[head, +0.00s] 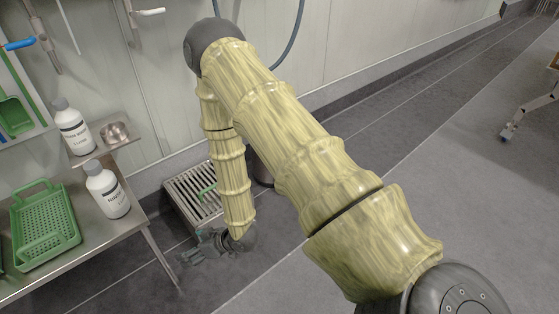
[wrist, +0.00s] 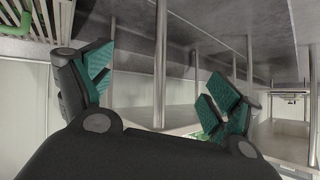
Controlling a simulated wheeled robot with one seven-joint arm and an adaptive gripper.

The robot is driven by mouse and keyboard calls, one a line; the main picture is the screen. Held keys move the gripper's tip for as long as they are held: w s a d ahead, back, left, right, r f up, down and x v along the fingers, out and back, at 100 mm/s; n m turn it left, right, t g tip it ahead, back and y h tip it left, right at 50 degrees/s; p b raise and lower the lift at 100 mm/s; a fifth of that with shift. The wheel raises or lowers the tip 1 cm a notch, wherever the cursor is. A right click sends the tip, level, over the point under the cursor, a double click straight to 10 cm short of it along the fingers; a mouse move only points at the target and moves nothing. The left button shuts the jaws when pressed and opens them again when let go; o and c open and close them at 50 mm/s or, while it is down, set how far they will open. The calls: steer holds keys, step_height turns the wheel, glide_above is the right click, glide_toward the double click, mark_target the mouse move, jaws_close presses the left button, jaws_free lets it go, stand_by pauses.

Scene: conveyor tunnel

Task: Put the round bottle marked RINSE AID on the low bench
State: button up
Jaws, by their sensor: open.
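Two white bottles with grey caps stand at the left in the head view. One bottle (head: 72,128) is on a small raised shelf, the other bottle (head: 107,192) on the steel table below it. Their labels are too small to read surely, so I cannot tell which says RINSE AID. A low slatted bench (head: 183,190) stands on the floor by the wall, partly behind my arm. My gripper (head: 206,243) hangs low in front of the bench, apart from both bottles. In the wrist view its green-padded fingers (wrist: 160,88) are spread with nothing between them.
The steel table (head: 120,226) holds a green basket (head: 45,222). A metal bowl (head: 115,132) sits on the raised shelf (head: 92,153) beside a bottle. A small green thing lies on the bench. A wheeled cart (head: 525,115) stands far right. Floor right of my arm is clear.

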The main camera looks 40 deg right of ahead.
steer(key=s+d+f+m+g+h, duration=0.1)
steer(key=s+d+f+g+h, duration=0.1)
steer(key=s, duration=0.8)
steer(key=s+d+f+m+g+h, duration=0.2)
steer(key=s+d+f+g, duration=0.1)
steer(key=s, duration=0.8)
steer(key=s+d+f+m+g+h, duration=0.2)
steer(key=s+d+f+g, duration=0.1)
steer(key=s, duration=0.8)
steer(key=shift+s+d+f+g+h, duration=0.15)
steer(key=shift+s+d+g+h, duration=0.15)
steer(key=shift+d+h, duration=0.1)
